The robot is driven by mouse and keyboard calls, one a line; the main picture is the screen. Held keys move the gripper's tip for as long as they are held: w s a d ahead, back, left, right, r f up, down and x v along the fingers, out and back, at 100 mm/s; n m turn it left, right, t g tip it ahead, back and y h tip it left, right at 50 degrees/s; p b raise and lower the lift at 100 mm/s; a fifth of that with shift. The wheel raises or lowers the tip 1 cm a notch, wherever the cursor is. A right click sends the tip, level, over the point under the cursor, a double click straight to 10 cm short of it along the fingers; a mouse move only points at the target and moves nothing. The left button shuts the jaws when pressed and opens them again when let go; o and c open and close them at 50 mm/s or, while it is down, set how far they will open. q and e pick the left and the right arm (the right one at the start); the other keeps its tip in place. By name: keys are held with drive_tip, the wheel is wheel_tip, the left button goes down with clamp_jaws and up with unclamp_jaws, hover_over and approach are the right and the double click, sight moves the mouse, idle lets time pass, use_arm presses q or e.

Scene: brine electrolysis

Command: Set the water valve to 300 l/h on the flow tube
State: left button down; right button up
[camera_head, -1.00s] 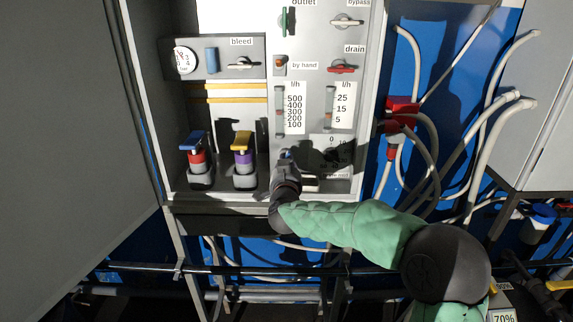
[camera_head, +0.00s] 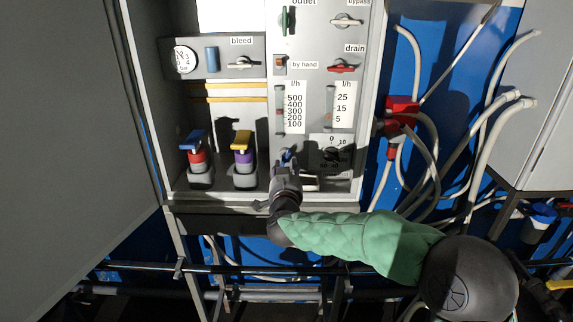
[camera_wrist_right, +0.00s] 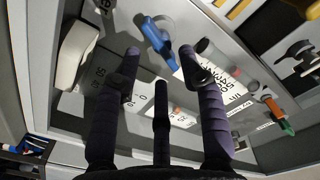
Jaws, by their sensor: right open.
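The blue water valve handle (camera_head: 287,156) sits low on the grey panel, below the left flow tube (camera_head: 281,103) with its l/h scale (camera_head: 294,108) marked 100 to 500. The float reading is too small to tell surely. My right gripper (camera_head: 286,171) is open just below the handle and partly covers it. In the right wrist view, the blue handle (camera_wrist_right: 158,38) shows beyond and between the spread dark fingertips of my gripper (camera_wrist_right: 163,66); contact cannot be told. The scale also shows there (camera_wrist_right: 228,88). My left gripper is out of view.
Red and purple bottles with blue (camera_head: 192,142) and yellow (camera_head: 242,141) tops stand at left. A red drain valve (camera_head: 343,67) is above. White hoses hang at right.

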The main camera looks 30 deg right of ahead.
drive_tip(key=v, duration=0.8)
idle(0.4)
